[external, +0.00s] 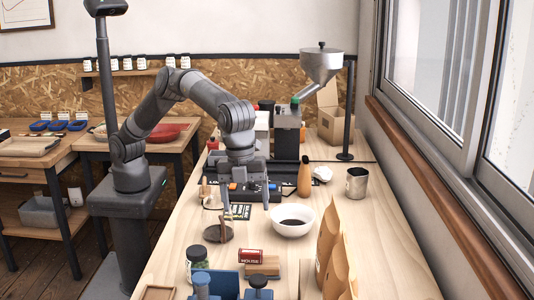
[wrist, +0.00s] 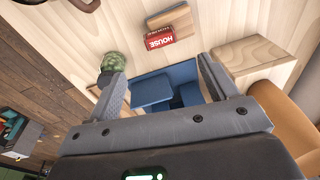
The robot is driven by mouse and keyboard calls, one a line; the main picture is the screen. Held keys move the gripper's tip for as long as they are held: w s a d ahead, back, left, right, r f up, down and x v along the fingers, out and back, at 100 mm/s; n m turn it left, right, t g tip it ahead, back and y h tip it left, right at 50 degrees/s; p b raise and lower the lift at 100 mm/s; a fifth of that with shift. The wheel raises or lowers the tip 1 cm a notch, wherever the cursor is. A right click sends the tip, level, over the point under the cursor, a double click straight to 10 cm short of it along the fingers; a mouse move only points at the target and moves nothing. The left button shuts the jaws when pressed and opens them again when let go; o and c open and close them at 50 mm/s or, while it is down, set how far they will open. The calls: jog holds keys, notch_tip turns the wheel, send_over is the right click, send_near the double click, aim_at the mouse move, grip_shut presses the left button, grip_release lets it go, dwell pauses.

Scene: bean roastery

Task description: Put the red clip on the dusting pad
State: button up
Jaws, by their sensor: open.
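I cannot make out a red clip for certain. The clearest red thing on the bench is a small block or tin lettered HOUSE (external: 251,256), which also shows near the top of the wrist view (wrist: 162,41). It lies beside a tan wooden block (external: 264,267). No surface is clearly the dusting pad. A dark round piece (external: 219,234) lies left of the white bowl. My gripper (wrist: 163,72) is open and empty, with blue pieces (wrist: 152,89) seen beyond its fingers. In the external view it hangs over the bench, fingers pointing down.
A white bowl (external: 292,221) with dark contents stands mid-bench. A green-filled jar (external: 197,257) is at front left. Tan bags (external: 328,240) stand at right. A wooden-handled bottle shape (external: 304,176) and metal cup (external: 356,182) are farther back. Bench at far right is clear.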

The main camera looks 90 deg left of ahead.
jog(key=s+a+r+n+t, duration=0.1)
jog(key=s+a+r+n, duration=0.25)
jog(key=a, duration=0.75)
jog(key=s+a+r+n+t+y, duration=0.15)
jog(key=a+r, duration=0.35)
jog(key=a, duration=0.6)
jog(key=s+a+r+n+t, duration=0.1)
jog(key=s+a+r+n, duration=0.25)
jog(key=a, duration=0.75)
jog(key=s+a+f+n, duration=0.3)
jog(key=s+a+n, duration=0.2)
jog(key=s+a, duration=0.4)
jog(key=s+a+f+n+t, duration=0.1)
jog(key=s+a+f+n, duration=0.2)
jog(key=s+a, duration=0.7)
jog(key=shift+s+a+f+n, duration=0.2)
jog(key=shift+a+f+n, duration=0.2)
jog(key=shift+n, duration=0.65)
